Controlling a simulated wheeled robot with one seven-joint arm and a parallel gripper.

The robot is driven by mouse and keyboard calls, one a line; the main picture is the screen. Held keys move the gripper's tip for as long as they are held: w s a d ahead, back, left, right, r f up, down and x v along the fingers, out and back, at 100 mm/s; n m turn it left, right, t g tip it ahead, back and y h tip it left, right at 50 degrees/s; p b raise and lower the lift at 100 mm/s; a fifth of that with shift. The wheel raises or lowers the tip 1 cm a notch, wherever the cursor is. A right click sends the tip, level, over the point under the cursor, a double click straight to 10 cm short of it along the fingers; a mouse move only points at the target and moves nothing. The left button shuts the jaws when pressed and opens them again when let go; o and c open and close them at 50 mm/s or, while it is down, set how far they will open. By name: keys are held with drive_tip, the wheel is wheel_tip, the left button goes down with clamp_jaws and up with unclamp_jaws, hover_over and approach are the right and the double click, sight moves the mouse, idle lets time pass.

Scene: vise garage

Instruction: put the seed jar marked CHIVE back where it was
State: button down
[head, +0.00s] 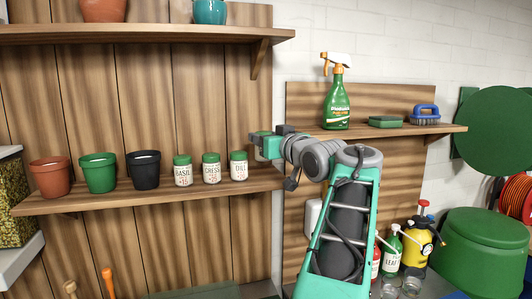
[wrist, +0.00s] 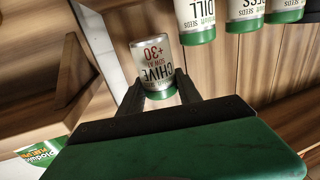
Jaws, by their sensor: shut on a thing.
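The seed jar marked CHIVE (wrist: 152,62) is a pale jar with a green lid, and it appears upside down in the wrist view. My gripper (wrist: 159,84) is shut on it, with one dark finger on each side near the lid end. In the head view my gripper (head: 257,147) is at the right end of the left wall's lower shelf (head: 150,194), just right of the DILL jar (head: 238,166). The CHIVE jar is not clearly visible there. I cannot tell whether its base touches the shelf.
The CRESS jar (head: 211,168) and BASIL jar (head: 182,171) stand left of DILL, then several pots (head: 143,170). A right-hand shelf (head: 390,131) holds a spray bottle (head: 337,99), a sponge (head: 385,122) and a brush (head: 425,115). Bottles stand below it.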

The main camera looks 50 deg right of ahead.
drive_tip(key=f, duration=0.1)
drive_tip(key=d+f, duration=0.1)
drive_tip(key=f, duration=0.1)
drive_tip(key=w+f, duration=0.1)
drive_tip(key=shift+d+f+p, duration=0.25)
drive_tip(key=shift+p, duration=0.15)
drive_tip(key=shift+s+a+f, duration=0.1)
drive_tip(key=shift+a+f, duration=0.05)
drive_tip(key=shift+f, duration=0.05)
drive_tip(key=shift+f+b, duration=0.25)
drive_tip(key=shift+b, duration=0.1)
drive_tip(key=c, duration=0.8)
unclamp_jaws()
drive_tip(key=shift+c, duration=0.2)
drive_tip(key=shift+r, duration=0.1)
